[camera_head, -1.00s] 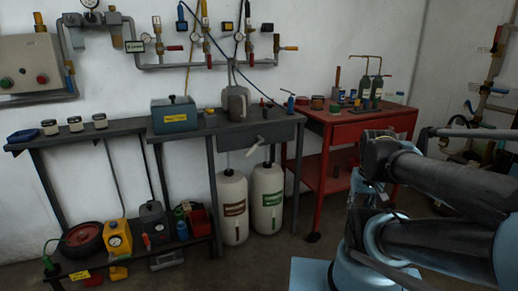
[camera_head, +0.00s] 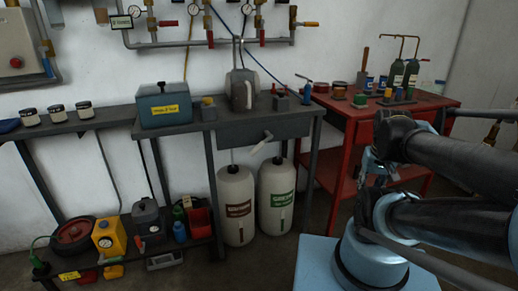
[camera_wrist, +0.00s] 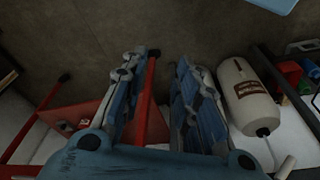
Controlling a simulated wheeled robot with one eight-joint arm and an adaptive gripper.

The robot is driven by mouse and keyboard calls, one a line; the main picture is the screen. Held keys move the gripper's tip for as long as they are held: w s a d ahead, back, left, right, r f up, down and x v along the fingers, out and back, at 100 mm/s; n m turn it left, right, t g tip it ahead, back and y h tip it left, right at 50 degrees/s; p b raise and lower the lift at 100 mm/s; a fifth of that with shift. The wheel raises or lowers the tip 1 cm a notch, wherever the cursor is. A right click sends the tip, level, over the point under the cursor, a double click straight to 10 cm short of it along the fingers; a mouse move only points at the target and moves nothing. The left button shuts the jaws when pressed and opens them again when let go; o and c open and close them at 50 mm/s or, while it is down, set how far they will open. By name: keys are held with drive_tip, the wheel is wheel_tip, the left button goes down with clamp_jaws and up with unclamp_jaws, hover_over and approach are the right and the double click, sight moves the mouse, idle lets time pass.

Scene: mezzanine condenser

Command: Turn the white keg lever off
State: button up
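A white lever (camera_head: 262,142) sticks out at a slant from the front of the dark bench (camera_head: 232,134), above two white kegs. The left keg (camera_head: 236,188) has a brown label and the right keg (camera_head: 276,183) a green one. In the wrist view, my gripper (camera_wrist: 158,70) has its two blue fingers apart, with nothing held between them. A keg with a brown label (camera_wrist: 235,85) lies to the right of the fingers, clear of them. A pale rod end (camera_wrist: 286,167) shows at the lower right; I cannot tell if it is the lever.
A red table (camera_head: 345,122) with bottles and small pots stands right of the bench. A blue box (camera_head: 168,113) and a grey jug (camera_head: 241,92) are on the bench. A low shelf (camera_head: 140,262) at left holds a yellow device. Open floor lies before the kegs.

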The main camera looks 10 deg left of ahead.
wheel_tip(320, 180, up, 15)
drive_tip(key=n+g+y, duration=0.1)
drive_tip(key=n, duration=2.5)
hover_over(258, 148)
drive_tip(key=d, duration=0.1)
drive_tip(key=f, duration=0.5)
drive_tip(key=a+f, duration=0.1)
drive_tip(key=f, duration=0.5)
drive_tip(key=w+f, duration=0.1)
drive_tip(key=f, duration=0.5)
drive_tip(key=shift+a, duration=0.2)
drive_tip(key=shift+c, duration=0.4)
clamp_jaws()
